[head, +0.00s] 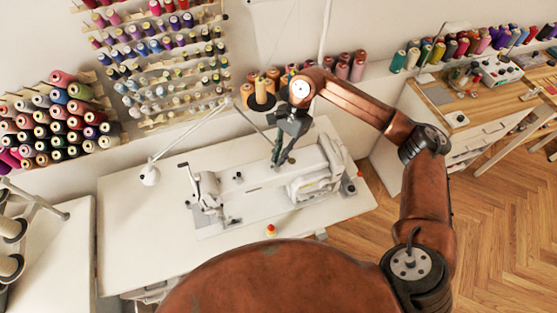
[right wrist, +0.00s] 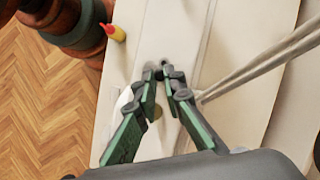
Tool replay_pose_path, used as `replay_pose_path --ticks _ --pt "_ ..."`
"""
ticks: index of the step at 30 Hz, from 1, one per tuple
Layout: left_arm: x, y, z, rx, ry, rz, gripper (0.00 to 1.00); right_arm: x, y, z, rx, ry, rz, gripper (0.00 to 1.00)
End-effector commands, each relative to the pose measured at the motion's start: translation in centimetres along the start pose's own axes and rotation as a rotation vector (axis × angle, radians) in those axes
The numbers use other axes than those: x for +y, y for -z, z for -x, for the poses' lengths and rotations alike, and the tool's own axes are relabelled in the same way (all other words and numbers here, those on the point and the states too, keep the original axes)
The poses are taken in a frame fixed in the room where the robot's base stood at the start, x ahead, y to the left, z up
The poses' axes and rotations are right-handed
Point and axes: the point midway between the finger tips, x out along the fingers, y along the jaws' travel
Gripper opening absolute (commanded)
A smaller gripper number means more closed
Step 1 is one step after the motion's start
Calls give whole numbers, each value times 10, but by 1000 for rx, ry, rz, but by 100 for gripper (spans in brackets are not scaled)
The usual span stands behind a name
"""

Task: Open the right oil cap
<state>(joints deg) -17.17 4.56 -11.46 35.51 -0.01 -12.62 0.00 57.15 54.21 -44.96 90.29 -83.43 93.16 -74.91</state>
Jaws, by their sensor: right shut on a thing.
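The white sewing machine (head: 255,184) stands on the white table in the head view. My right gripper (head: 277,161) reaches down to the top of the machine body. In the right wrist view, its green-padded fingers (right wrist: 166,72) come together at the tips on the machine's pale top surface. The fingers are shut on a small part there, which looks like the right oil cap; the fingertips mostly hide it. I cannot tell whether the cap is open. My left gripper is not in view.
A small yellow bottle with a red tip (head: 271,231) stands on the white table (head: 135,245) in front of the machine. A lamp arm (head: 190,134) stands behind it. Thread racks (head: 160,60) line the wall. A wooden bench (head: 470,100) is at right.

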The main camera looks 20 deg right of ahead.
Motion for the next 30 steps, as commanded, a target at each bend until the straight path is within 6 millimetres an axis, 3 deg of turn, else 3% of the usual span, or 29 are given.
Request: replay_pose_path --ticks 1,9,26,27,30 --pt "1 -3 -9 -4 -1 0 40 -2 2 -5 1 -10 25 0" --pt "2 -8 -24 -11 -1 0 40 -2 1 -3 1 -52 123 0" --pt "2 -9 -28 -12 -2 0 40 -1 0 -1 0 -66 154 0" --pt "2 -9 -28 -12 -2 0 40 -1 0 -1 0 -66 154 10" --pt "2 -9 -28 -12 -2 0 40 -1 0 -1 0 -66 154 17"
